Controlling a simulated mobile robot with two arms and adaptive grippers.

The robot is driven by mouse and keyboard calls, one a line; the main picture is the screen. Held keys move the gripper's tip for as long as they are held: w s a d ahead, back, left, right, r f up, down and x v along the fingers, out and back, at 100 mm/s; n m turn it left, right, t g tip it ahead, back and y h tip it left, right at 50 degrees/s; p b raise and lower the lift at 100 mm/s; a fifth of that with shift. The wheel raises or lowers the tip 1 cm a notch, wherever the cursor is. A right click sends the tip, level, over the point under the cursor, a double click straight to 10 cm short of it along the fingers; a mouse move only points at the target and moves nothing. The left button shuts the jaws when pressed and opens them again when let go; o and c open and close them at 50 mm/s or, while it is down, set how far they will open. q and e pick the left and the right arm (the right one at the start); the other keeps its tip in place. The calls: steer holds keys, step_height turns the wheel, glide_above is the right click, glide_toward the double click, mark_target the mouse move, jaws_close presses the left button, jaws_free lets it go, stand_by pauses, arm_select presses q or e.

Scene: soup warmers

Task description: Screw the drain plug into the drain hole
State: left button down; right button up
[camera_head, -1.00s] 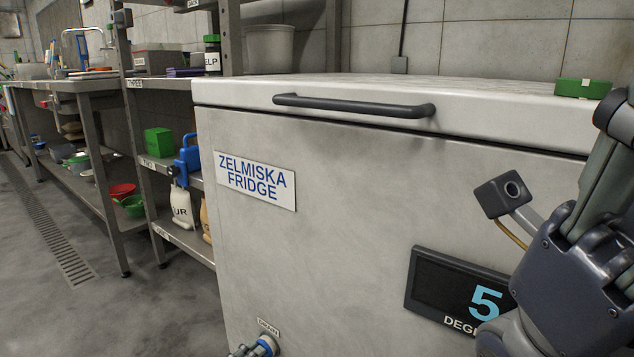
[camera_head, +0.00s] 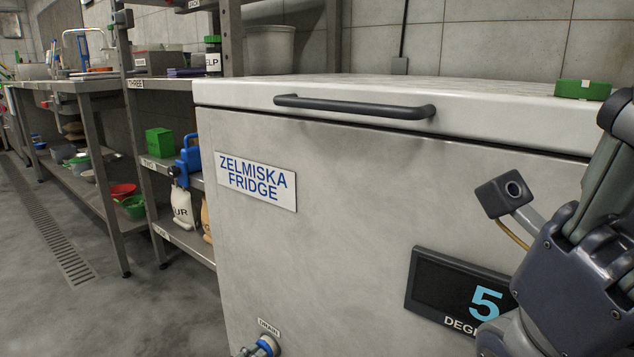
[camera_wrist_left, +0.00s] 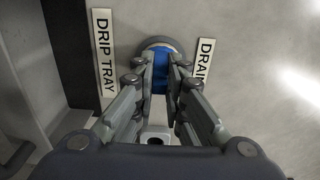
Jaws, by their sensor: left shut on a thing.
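The blue drain plug (camera_wrist_left: 160,82) sits between the fingertips of my left gripper (camera_wrist_left: 162,90) in the left wrist view. The gripper is shut on it. Beyond it, a grey round collar (camera_wrist_left: 162,43) stands on the fridge wall between the DRIP TRAY label (camera_wrist_left: 104,50) and the DRAIN label (camera_wrist_left: 204,64). The drain hole itself is hidden behind the plug and fingers. In the head view the blue plug (camera_head: 267,342) shows at the bottom edge under the drain label (camera_head: 268,327). My right arm is at the right; its fingertips are out of frame.
The white fridge (camera_head: 330,220) fills the middle, with a dark handle (camera_head: 355,106) and a display (camera_head: 455,295) reading 5. Metal shelves (camera_head: 180,238) with several goods stand left of it. The floor (camera_head: 130,310) at the lower left is clear.

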arm_select(q)
steer(key=shift+w, duration=0.1)
stand_by(0.3)
steer(key=shift+w+d+r+m+b, duration=0.1)
steer(key=shift+m+b, duration=0.45)
steer(key=shift+m, duration=2.45)
